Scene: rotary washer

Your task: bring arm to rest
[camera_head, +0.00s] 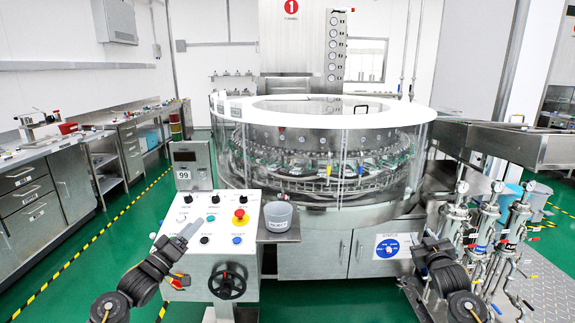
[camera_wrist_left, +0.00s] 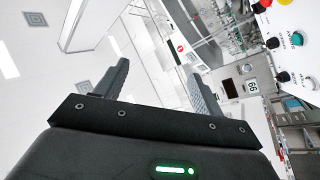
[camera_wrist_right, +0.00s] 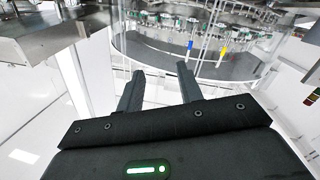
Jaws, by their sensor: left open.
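My left gripper (camera_head: 188,232) is raised in front of the control panel's left side in the head view. In the left wrist view its two fingers (camera_wrist_left: 158,85) stand apart with nothing between them. My right gripper (camera_head: 432,243) is in front of the washer's lower right side in the head view. In the right wrist view its fingers (camera_wrist_right: 160,88) are apart and empty. The rotary washer (camera_head: 320,150) stands behind, with a clear curved guard and a ring of metal fittings inside.
The control panel (camera_head: 215,240) carries knobs, a red emergency button (camera_head: 239,217) and a black handwheel (camera_head: 227,281). A grey cup (camera_head: 278,216) stands on a small shelf beside it. Metal filter housings (camera_head: 485,235) stand at right. Workbenches (camera_head: 40,180) line the left; green floor lies between.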

